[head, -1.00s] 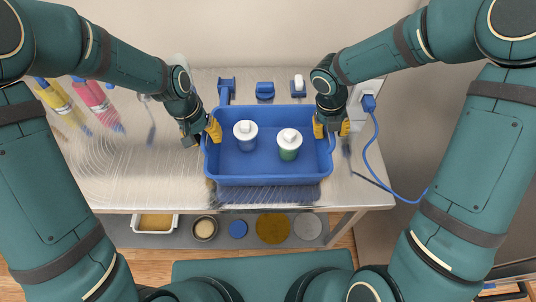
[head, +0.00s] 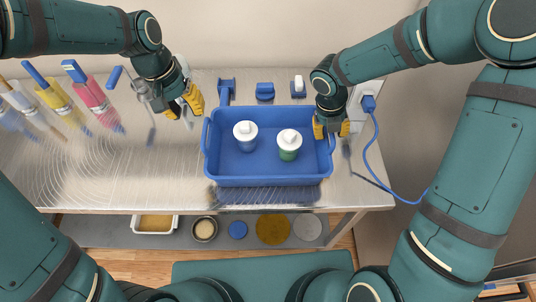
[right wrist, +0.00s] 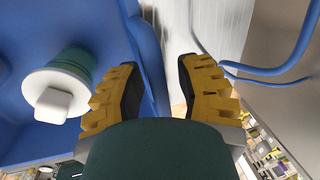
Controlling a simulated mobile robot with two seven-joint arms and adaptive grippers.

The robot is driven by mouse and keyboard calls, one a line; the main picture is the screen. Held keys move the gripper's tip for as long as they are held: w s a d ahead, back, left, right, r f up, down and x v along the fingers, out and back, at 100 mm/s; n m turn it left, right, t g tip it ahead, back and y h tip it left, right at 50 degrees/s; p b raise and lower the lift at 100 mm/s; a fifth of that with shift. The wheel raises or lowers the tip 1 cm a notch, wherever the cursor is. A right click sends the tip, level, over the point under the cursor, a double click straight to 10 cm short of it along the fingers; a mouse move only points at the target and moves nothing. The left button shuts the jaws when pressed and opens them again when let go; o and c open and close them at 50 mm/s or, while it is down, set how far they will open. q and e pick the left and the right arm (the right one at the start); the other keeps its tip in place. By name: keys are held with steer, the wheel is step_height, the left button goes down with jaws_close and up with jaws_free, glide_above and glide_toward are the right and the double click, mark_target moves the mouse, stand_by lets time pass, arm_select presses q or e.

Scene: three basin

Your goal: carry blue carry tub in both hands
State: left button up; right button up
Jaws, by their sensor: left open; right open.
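The blue carry tub (head: 268,180) sits on the steel table near its front edge, with two white-capped bottles inside, one bluish (head: 246,135) and one green (head: 289,145). My left gripper (head: 184,104) is open and empty, above the table to the left of the tub and apart from it. My right gripper (head: 331,127) is at the tub's right end. In the right wrist view its open yellow fingers (right wrist: 160,85) stand on either side of the tub's right wall (right wrist: 146,50). The green bottle also shows there (right wrist: 62,85).
Blue items stand along the back, including a blue brush (head: 265,91). A blue cable (head: 376,160) runs down from the wall outlet at the right.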

step_height(320, 180, up, 12)
steer(key=a, duration=0.2)
steer(key=shift+a, duration=0.2)
steer(key=shift+f, duration=0.15)
stand_by(0.4)
